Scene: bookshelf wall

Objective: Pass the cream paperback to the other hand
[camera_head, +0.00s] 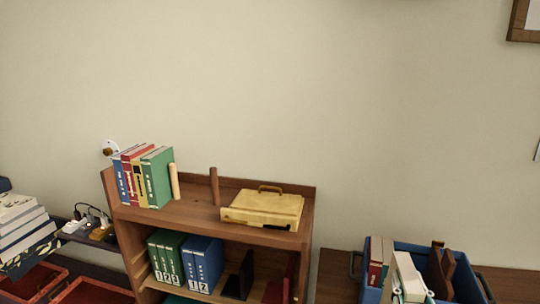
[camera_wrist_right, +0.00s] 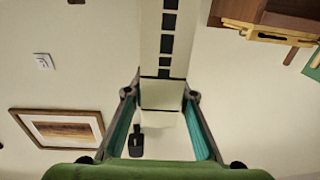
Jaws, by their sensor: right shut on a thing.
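The cream paperback (camera_head: 407,272) stands up at the lower right of the head view, held by my right gripper (camera_head: 413,297) at the bottom edge. In the right wrist view the cream paperback (camera_wrist_right: 168,45), with a row of black marks, runs from the top edge down between the fingers of my right gripper (camera_wrist_right: 160,95). The teal-padded fingers are shut on it, one on each side. My left gripper is not in view.
A blue crate (camera_head: 462,281) with books stands behind the paperback in the head view. A wooden bookshelf (camera_head: 200,213) with upright books and a yellow case (camera_head: 263,209) is in the middle. A book stack (camera_head: 22,230) is at far left.

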